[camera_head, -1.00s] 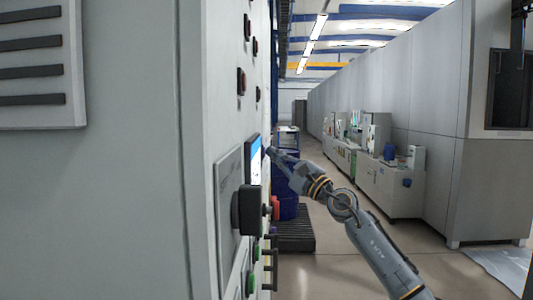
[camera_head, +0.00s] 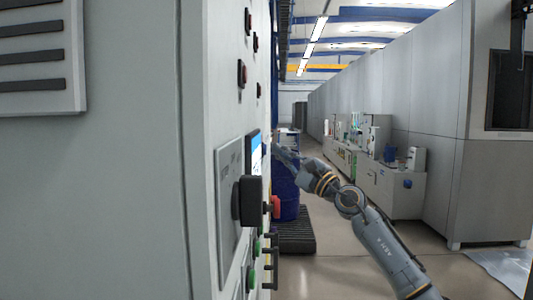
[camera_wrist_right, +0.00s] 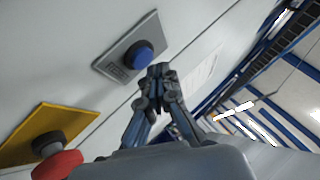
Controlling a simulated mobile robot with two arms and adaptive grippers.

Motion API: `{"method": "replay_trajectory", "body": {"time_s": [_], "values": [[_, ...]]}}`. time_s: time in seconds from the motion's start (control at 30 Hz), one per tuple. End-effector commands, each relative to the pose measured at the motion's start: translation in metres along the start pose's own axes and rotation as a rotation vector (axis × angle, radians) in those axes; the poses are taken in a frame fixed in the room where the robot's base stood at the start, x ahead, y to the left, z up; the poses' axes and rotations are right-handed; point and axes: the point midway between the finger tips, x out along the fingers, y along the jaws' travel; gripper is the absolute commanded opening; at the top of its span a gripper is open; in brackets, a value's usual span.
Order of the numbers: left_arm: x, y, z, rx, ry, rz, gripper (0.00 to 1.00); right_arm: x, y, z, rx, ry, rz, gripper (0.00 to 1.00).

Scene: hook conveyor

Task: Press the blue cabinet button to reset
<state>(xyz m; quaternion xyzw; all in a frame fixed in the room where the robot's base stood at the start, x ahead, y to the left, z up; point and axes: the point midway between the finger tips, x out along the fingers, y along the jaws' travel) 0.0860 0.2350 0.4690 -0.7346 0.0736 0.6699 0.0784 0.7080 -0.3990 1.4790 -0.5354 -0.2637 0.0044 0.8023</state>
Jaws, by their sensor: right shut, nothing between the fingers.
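The blue button (camera_wrist_right: 143,55) is round and domed, set on a grey label plate (camera_wrist_right: 121,50) on the pale cabinet face in the right wrist view. My right gripper (camera_wrist_right: 160,70) is shut and empty, its fingertips just beside and below the button in that picture. I cannot tell for certain whether they touch it, but a small gap seems to show. In the head view my right gripper (camera_head: 275,152) is by the cabinet (camera_head: 150,150) edge, beyond the screen (camera_head: 256,156). I cannot make out the blue button there. My left gripper is not in view.
A red mushroom button (camera_wrist_right: 57,165) sits on a yellow plate (camera_wrist_right: 45,127) on the same face. Black and green controls (camera_head: 251,279) jut from the cabinet. A blue drum (camera_head: 287,197) stands behind. The aisle right of my arm is open floor.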

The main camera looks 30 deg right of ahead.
Motion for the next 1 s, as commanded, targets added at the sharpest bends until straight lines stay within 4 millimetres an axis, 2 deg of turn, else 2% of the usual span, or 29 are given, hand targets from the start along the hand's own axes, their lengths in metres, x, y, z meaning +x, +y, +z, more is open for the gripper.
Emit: {"method": "replay_trajectory", "body": {"time_s": [0.17,0.63,1.0], "values": [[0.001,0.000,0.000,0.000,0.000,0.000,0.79,-0.001,0.000,-0.001,0.000,0.001,-0.001,0.00],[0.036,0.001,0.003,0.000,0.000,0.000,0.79,-0.032,-0.020,-0.023,-0.002,0.001,-0.001,0.00],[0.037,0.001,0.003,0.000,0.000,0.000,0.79,-0.035,-0.026,-0.025,0.000,0.000,0.000,0.00]]}}
